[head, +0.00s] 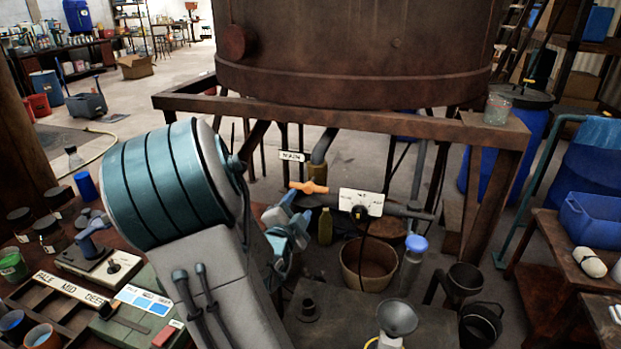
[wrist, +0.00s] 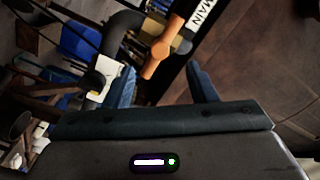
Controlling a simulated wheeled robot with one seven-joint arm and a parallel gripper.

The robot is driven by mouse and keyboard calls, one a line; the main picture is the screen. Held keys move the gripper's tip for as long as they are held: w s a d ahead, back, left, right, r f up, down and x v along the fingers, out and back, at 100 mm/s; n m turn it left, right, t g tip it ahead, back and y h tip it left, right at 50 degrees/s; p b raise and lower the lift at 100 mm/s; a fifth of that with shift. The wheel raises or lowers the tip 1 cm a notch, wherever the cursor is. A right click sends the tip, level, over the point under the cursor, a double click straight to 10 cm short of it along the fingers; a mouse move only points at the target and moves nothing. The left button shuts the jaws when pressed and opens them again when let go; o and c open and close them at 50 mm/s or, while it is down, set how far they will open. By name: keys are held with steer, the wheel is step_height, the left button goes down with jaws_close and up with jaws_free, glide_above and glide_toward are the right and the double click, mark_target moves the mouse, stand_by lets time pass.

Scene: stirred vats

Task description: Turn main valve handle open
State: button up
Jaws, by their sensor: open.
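The orange main valve handle (head: 308,187) sits on a pipe under the large rusty vat (head: 360,45), below a white tag (head: 292,156). In the wrist view the handle (wrist: 160,55) slants beside a white label reading MAIN (wrist: 199,14). My gripper (head: 297,212) is just below the handle in the head view. In the wrist view my gripper (wrist: 162,82) has its two blue fingers spread, with the handle's lower end in the gap between them, a little past the tips. I see no contact; the exact distance is unclear.
The vat's rusty frame (head: 345,116) crosses above. A wooden tub (head: 368,263), a clear bottle with a blue cap (head: 412,262) and a funnel (head: 397,318) stand below.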

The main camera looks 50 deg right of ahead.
mark_target(308, 190)
steer(key=x, duration=1)
steer(key=shift+w+d, duration=0.15)
steer(key=shift+d, duration=0.15)
